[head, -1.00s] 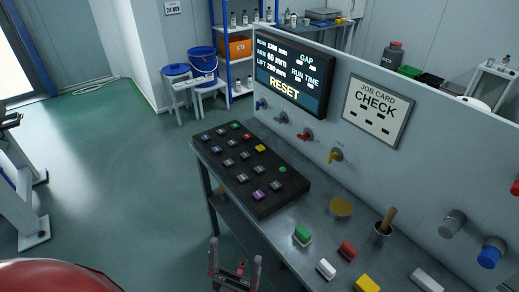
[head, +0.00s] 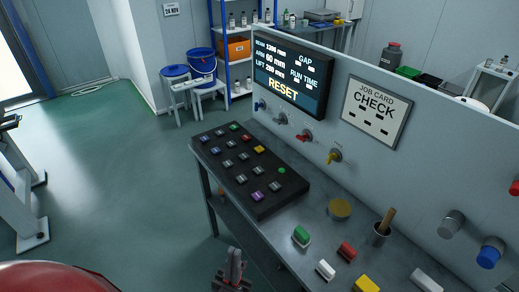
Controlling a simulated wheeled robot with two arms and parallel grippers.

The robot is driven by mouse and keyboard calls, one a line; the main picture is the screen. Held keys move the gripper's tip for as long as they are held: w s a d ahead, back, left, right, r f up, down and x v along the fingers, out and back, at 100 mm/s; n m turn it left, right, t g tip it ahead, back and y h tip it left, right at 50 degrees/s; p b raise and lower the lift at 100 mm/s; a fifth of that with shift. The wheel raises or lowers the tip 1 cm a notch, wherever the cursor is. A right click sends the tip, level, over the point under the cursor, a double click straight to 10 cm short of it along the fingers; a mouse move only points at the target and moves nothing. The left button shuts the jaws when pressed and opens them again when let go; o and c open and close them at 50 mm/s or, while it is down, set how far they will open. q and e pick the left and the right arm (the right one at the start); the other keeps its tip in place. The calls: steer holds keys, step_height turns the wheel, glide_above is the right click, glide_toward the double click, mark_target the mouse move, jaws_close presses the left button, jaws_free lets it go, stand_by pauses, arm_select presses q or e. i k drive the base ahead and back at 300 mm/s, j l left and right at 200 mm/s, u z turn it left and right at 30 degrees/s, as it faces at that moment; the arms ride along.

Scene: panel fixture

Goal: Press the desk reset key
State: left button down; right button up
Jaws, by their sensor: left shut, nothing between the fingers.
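The black key panel (head: 222,186) lies on the grey desk (head: 328,238) with several small keys on it. Among them are a red key (head: 246,138), a yellow key (head: 259,149), a purple key (head: 257,197) and a round green button (head: 281,170). Key labels are too small to read, so I cannot tell which one is the reset key. The screen (head: 291,75) shows RESET in yellow. My left gripper (head: 235,254) is shut and empty, in front of the desk's near edge, below the panel in the picture and apart from it. My right gripper is out of view.
Coloured valves (head: 305,136) stick out of the upright board behind the desk, beside a job card (head: 377,110) reading CHECK. A cup (head: 381,234) with a wooden handle and loose coloured blocks (head: 346,252) occupy the desk's right part.

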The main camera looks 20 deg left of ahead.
mark_target(258, 149)
steer(key=i+j+z, duration=0.15)
steer(key=j, duration=0.6)
steer(key=i+j+z, duration=0.1)
steer(key=j, duration=0.6)
steer(key=i+j+z, duration=0.15)
steer(key=j, duration=0.65)
steer(key=i+j+z, duration=0.15)
steer(key=j, duration=0.6)
